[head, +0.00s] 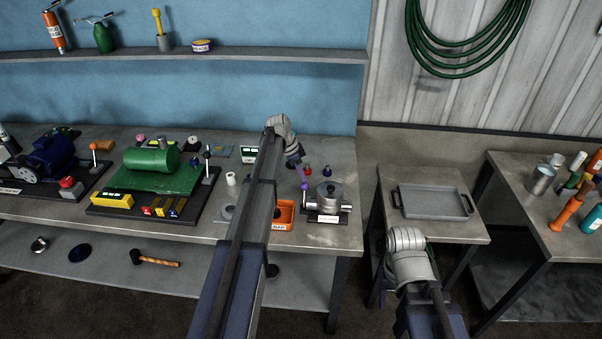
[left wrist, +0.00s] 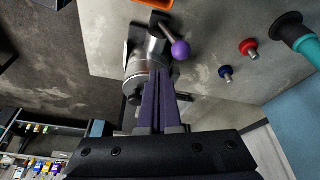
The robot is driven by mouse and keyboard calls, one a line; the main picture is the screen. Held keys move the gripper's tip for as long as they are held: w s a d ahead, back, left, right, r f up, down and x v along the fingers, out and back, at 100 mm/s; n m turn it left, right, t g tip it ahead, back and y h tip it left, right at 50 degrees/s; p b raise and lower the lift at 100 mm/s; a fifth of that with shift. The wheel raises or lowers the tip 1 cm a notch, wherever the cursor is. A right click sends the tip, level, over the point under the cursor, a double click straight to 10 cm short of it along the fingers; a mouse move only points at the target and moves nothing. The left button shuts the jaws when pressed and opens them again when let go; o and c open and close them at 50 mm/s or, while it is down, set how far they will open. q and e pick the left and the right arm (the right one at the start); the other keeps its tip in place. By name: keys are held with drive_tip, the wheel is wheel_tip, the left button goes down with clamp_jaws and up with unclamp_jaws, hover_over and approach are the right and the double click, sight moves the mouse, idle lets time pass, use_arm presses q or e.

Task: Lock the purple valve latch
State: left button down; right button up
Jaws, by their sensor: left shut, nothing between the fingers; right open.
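The steel disperser column (head: 327,195) stands on a dark base near the bench's right end. My left gripper (head: 301,174) is shut and empty, pointing down close to the latch. In the left wrist view its dark purple fingers (left wrist: 160,85) overlap the steel body, with the ball just beyond their tips; contact cannot be told. My right gripper (head: 386,272) is open, mostly hidden by its wrist.
A red and a blue knob (head: 308,170) stand behind the column. An orange tray (head: 287,214) is left of it, partly behind my left arm. A green machine (head: 152,160) stands further left. A grey tray (head: 433,203) lies on the side table.

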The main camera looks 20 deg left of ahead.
use_arm(q)
wheel_tip(320, 180, up, 7)
drive_tip(key=w+a+p, duration=0.1)
drive_tip(key=a+p, duration=0.1)
drive_tip(key=p, duration=0.4)
drive_tip(key=shift+w+a, duration=0.2)
drive_tip(key=shift+w, duration=0.05)
drive_tip(key=s+d+f+n+g+y+b, duration=0.15)
drive_tip(key=s+d+f+b, duration=0.4)
drive_tip(key=s+d, duration=0.65)
drive_tip(key=s+d+f+n+g+y+b, duration=0.1)
drive_tip(key=s+d+f+n+b, duration=0.35)
drive_tip(key=s+d, duration=0.75)
drive_tip(key=s+d+f+y+b, duration=0.1)
drive_tip(key=s+d+f+b, duration=0.1)
drive_tip(key=s, duration=0.4)
drive_tip(key=s+d+f+y+b, duration=0.1)
drive_tip(key=s+f+b, duration=0.1)
drive_tip(key=s, duration=0.4)
drive_tip(key=shift+s+d+f+n+b, duration=0.15)
drive_tip(key=shift+d+f+n+b, duration=0.25)
drive_tip(key=shift+f, duration=0.5)
